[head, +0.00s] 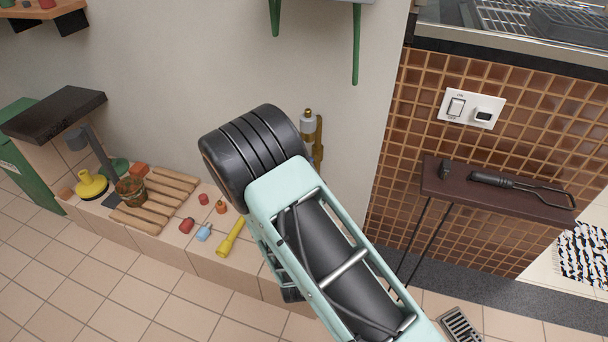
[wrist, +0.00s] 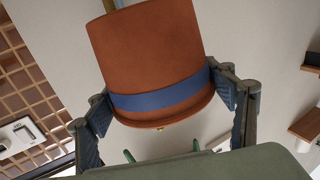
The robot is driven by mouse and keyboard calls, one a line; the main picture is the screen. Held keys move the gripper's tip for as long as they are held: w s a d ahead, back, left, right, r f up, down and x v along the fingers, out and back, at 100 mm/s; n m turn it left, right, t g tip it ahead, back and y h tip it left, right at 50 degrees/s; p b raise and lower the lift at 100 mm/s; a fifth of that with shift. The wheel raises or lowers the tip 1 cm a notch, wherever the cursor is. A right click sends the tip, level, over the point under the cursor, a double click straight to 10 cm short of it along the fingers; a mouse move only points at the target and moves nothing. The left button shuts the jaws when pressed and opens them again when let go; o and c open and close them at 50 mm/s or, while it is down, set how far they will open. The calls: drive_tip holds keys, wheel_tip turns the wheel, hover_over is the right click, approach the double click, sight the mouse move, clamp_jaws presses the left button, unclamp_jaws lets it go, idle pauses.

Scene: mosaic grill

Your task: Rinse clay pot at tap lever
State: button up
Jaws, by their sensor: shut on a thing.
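In the wrist view, my gripper (wrist: 164,108) is shut on a reddish-brown clay pot (wrist: 150,55) with a blue band. One finger is on each side of the pot. The pot looks tilted, and its inside is not visible. In the head view my own arm hides the gripper and the held pot.
A low tiled ledge (head: 172,247) holds a wooden slatted rack (head: 150,218), a brown pot (head: 131,190), a yellow flashlight-like item (head: 231,237) and several small items. A dark shelf (head: 450,191) with a tool stands at right. A floor drain (head: 460,325) lies below.

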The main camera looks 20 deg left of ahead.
drive_tip(key=shift+s+r, duration=0.1)
drive_tip(key=shift+s+a+r+p, duration=0.25)
drive_tip(key=shift+s+r+p, duration=0.2)
drive_tip(key=shift+s+r, duration=0.65)
drive_tip(key=shift+s+a+r+p, duration=0.25)
drive_tip(key=shift+s+r+p, duration=0.15)
drive_tip(key=shift+s+r, duration=0.65)
drive_tip(key=shift+s+f, duration=0.2)
drive_tip(key=shift+f, duration=0.05)
